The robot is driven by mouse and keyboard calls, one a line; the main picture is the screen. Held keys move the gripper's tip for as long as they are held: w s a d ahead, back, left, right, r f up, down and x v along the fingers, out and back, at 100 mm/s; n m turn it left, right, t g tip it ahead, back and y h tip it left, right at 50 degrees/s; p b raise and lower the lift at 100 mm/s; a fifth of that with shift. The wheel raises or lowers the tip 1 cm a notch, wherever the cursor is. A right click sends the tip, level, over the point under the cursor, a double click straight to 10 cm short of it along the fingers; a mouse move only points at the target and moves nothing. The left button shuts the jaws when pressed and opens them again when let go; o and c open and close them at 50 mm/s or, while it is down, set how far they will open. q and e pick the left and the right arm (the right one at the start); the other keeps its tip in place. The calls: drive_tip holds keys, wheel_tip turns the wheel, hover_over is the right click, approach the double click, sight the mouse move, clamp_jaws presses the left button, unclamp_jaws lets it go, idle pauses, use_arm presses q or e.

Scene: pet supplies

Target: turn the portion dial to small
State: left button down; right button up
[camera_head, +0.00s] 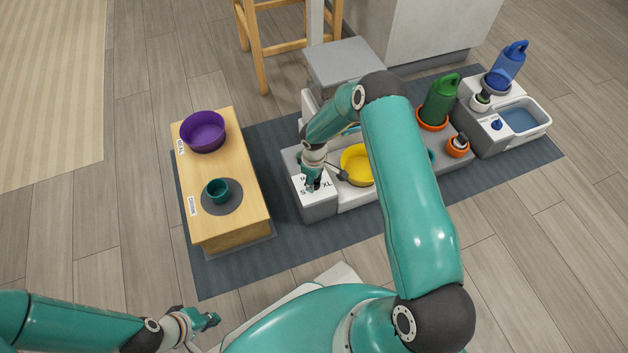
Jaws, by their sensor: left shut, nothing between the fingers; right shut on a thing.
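The portion panel (320,208) is a white top on a grey block at the left front end of the feeder, with black letters; I can make out S on the left and XL on the right. My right gripper (312,187) reaches down onto this panel from above and is shut on the portion dial. The fingers hide most of the dial, so I cannot tell which letter it points to. My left gripper (211,320) is shut and empty, low over the floor at the bottom left, away from the feeder.
A yellow bowl (357,166) sits right of the panel. A wooden stand (238,238) at left holds a purple bowl (203,132) and a teal cup (218,190). Green (440,100) and blue (507,66) containers stand at right. My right arm hides part of the feeder.

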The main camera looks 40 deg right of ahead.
drive_tip(key=n, duration=0.4)
drive_tip(key=shift+w+n, duration=0.1)
drive_tip(key=shift+n, duration=0.2)
drive_tip(key=n, duration=0.5)
drive_tip(key=shift+n, duration=0.3)
drive_tip(key=o, duration=1.1)
drive_tip(key=shift+o, duration=0.2)
drive_tip(key=shift+r, duration=0.15)
wheel_tip(320, 180, up, 12)
drive_tip(key=shift+f, duration=0.2)
